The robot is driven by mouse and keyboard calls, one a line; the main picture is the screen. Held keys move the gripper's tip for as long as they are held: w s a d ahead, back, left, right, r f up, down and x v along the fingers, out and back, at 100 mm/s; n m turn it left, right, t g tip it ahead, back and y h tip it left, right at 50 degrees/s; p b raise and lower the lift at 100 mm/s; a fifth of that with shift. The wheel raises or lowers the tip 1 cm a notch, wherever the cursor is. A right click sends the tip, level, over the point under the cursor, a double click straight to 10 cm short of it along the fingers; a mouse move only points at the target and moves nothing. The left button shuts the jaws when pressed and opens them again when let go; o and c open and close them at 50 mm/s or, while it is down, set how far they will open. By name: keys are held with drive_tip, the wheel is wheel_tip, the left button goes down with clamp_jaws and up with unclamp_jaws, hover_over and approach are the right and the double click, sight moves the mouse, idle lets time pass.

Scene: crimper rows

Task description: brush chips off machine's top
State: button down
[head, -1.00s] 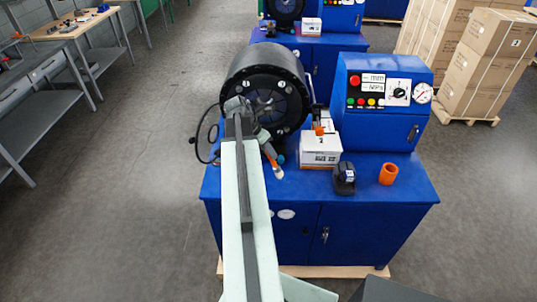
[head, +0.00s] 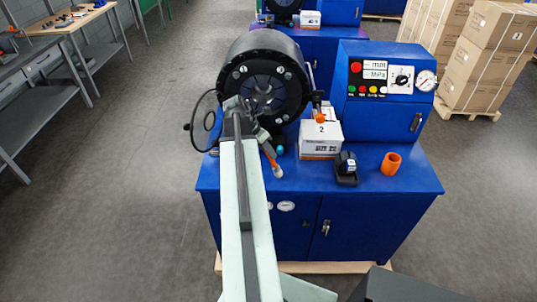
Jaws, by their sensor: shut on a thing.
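The blue crimper machine (head: 290,178) stands straight ahead, with a black round crimping head (head: 246,50) at the left of its top and a control box (head: 362,118) at the right. My gripper (head: 262,130) is over the machine's top in front of the crimping head, seen from behind. It is shut on a brush (head: 273,162) with an orange handle part and a pale end, which slants down toward the machine's top. My arm hides part of the top and of the crimping head. I cannot make out any chips at this size.
On the top stand a white box (head: 321,137), a small black device (head: 346,168) and an orange ring (head: 391,164). A black cable (head: 194,128) loops out at the left. A workbench (head: 62,40) stands far left, stacked cartons (head: 487,62) at the right. The left floor is clear.

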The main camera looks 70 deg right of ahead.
drive_tip(key=shift+f+b, duration=0.8)
drive_tip(key=shift+r, duration=0.1)
drive_tip(key=shift+s+d+r, duration=0.1)
drive_tip(key=shift+s+d, duration=0.15)
drive_tip(key=shift+s, duration=0.4)
drive_tip(key=shift+s+d+f, duration=0.1)
drive_tip(key=shift+s+d, duration=0.1)
drive_tip(key=shift+s, duration=0.4)
drive_tip(key=shift+s+d+r, duration=0.1)
drive_tip(key=shift+s+d, duration=0.15)
drive_tip(key=shift+s, duration=0.4)
drive_tip(key=shift+w, duration=2.25)
drive_tip(key=s+d, duration=0.3)
drive_tip(key=shift+s+d, duration=0.1)
drive_tip(key=shift+d, duration=0.05)
